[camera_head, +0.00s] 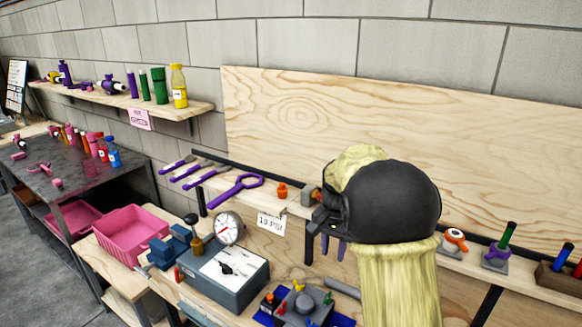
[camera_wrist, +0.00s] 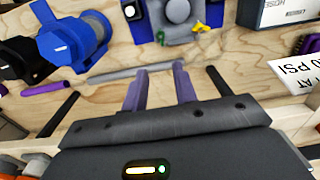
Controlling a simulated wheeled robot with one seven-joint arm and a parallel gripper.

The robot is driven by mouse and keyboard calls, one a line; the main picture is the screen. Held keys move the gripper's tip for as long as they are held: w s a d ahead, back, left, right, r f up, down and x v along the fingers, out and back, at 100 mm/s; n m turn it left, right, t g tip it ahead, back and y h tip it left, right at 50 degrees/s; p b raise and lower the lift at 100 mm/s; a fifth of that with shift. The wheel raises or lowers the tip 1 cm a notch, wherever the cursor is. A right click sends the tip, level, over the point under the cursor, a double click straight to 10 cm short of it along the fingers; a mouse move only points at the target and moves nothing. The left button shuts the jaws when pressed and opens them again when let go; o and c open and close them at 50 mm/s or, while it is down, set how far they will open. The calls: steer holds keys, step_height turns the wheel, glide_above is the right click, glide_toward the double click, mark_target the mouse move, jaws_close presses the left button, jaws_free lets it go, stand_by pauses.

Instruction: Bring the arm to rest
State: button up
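My gripper (camera_head: 333,246) hangs in front of the plywood wall, with its purple fingers pointing down past the wall shelf. In the wrist view my gripper (camera_wrist: 160,88) shows two purple fingers spread apart. Nothing is between the fingertips, and bare wood shows in the gap. My arm's black and pale yellow links cover part of the shelf and bench behind them in the head view.
Below stands a workbench with a gauge box (camera_head: 228,275), a pink bin (camera_head: 130,235) and a grey block with coloured knobs (camera_head: 303,307). A "10 PSI" sign (camera_head: 270,223) hangs at the shelf edge. Purple tools (camera_head: 236,192) lie left of my gripper.

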steer(key=s+f+n+t+p, duration=0.1)
steer(key=s+n, duration=0.6)
steer(key=s, duration=1.3)
steer(key=shift+s+f+t+p, duration=0.4)
steer(key=shift+t+p, duration=0.4)
steer(key=shift+p, duration=0.3)
steer(key=shift+w, duration=0.15)
